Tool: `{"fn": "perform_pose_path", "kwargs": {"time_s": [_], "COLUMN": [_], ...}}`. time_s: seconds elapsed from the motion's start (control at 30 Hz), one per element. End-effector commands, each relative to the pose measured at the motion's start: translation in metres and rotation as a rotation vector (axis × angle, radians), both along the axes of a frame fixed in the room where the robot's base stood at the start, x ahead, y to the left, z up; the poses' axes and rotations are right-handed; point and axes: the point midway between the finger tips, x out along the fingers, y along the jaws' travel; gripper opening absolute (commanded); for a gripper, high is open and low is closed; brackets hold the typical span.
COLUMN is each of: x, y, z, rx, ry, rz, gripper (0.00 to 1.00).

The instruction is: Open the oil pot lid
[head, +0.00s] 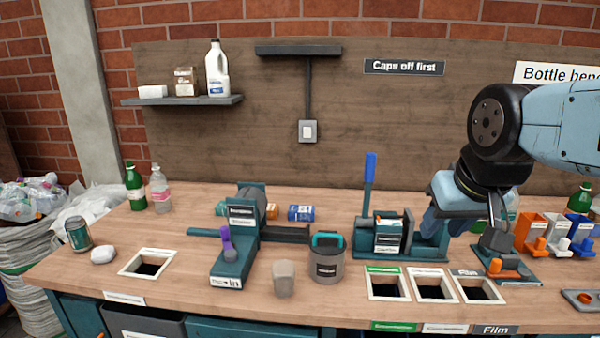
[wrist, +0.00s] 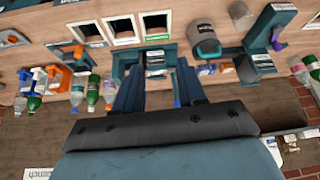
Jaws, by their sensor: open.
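The likely oil pot (head: 328,266) is a grey cylinder with a dark label and a teal handle or lid part on top. It stands upright on the bench, right of the beige cup. It also shows in the wrist view (wrist: 204,42), at the upper right. Whether its lid is shut cannot be told. My gripper (head: 434,222) is to the right of the pot and farther back, near the teal press with the blue lever. In the wrist view my gripper (wrist: 158,88) has its fingers spread apart with nothing held between them. It is well apart from the pot.
The teal press (head: 420,248) with its upright blue lever (head: 369,168) stands between pot and gripper. A teal fixture with a purple handle (head: 227,240) and a beige cup (head: 284,278) are left of the pot. Square bench openings (head: 432,287) lie right. Bottles stand behind.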

Motion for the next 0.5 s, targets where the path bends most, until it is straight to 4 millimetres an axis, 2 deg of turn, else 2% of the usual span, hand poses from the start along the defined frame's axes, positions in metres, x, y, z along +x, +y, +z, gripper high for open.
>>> {"fn": "perform_pose_path", "kwargs": {"time_s": [0.17, 0.5], "x": [0.007, 0.038], "y": [0.004, 0.025], "z": [-0.009, -0.047], "rx": [0.046, 0.289], "ry": [0.071, 0.383], "rz": [-0.024, -0.159], "gripper": [0.4, 0.4]}}
